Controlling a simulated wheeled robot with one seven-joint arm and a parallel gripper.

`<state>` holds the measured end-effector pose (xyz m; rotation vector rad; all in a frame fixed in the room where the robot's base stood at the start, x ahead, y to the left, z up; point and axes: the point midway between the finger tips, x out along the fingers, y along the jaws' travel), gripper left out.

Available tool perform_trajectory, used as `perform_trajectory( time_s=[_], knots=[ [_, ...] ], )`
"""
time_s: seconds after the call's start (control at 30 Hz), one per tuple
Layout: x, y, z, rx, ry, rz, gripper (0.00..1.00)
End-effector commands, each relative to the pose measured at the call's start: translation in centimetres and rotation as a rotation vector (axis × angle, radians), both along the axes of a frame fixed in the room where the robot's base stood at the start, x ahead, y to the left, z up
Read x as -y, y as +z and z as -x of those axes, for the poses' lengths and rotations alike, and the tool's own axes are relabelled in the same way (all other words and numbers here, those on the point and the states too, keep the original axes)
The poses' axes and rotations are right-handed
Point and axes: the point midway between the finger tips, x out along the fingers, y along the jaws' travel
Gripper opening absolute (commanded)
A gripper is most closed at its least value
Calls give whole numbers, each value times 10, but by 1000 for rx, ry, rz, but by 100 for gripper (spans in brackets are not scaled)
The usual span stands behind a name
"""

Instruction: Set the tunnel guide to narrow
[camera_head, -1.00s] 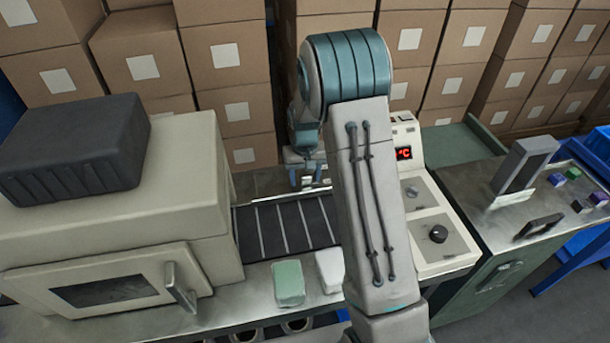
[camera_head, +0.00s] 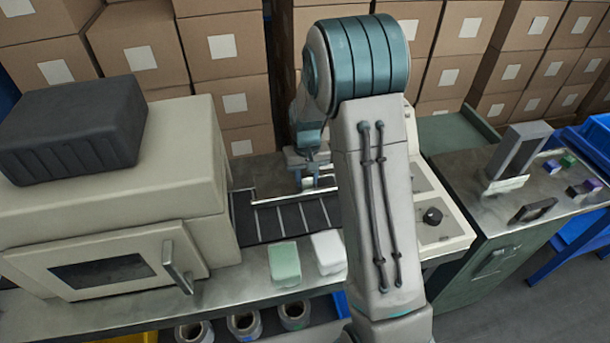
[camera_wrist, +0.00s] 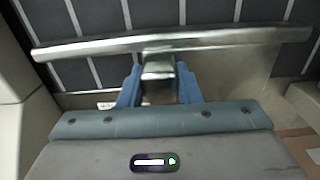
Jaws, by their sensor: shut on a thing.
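The tunnel guide is a shiny metal rail (camera_wrist: 235,38) lying across the dark conveyor belt in the wrist view. A short metal knob (camera_wrist: 158,82) stands at its middle, toward me. My gripper (camera_wrist: 159,92) has its two blue fingers shut on this knob, one on each side. In the head view the rail (camera_head: 285,199) shows as a thin bright bar along the belt's far side. My gripper (camera_head: 309,180) is beside it there, with my arm hiding the rail's right end. No width marking is readable.
A beige cabinet (camera_head: 120,200) with a black block (camera_head: 72,130) on top stands left of the belt (camera_head: 290,222). A control panel (camera_head: 440,215) is at right, partly behind my arm.

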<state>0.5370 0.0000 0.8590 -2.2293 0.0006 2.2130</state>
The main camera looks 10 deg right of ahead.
Motion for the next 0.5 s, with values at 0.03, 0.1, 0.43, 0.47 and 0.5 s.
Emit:
perform_trajectory(
  time_s=[0.03, 0.1, 0.43, 0.47, 0.5],
  knots=[
    [0, -2, 5, -15, -1, 0, 0],
    [0, -2, 5, -16, 0, 0, 0],
    [0, -2, 5, -16, 0, 0, 53],
    [0, -2, 4, -15, 0, 0, 53],
    [0, -2, 4, -14, 0, 0, 53]
  ],
)
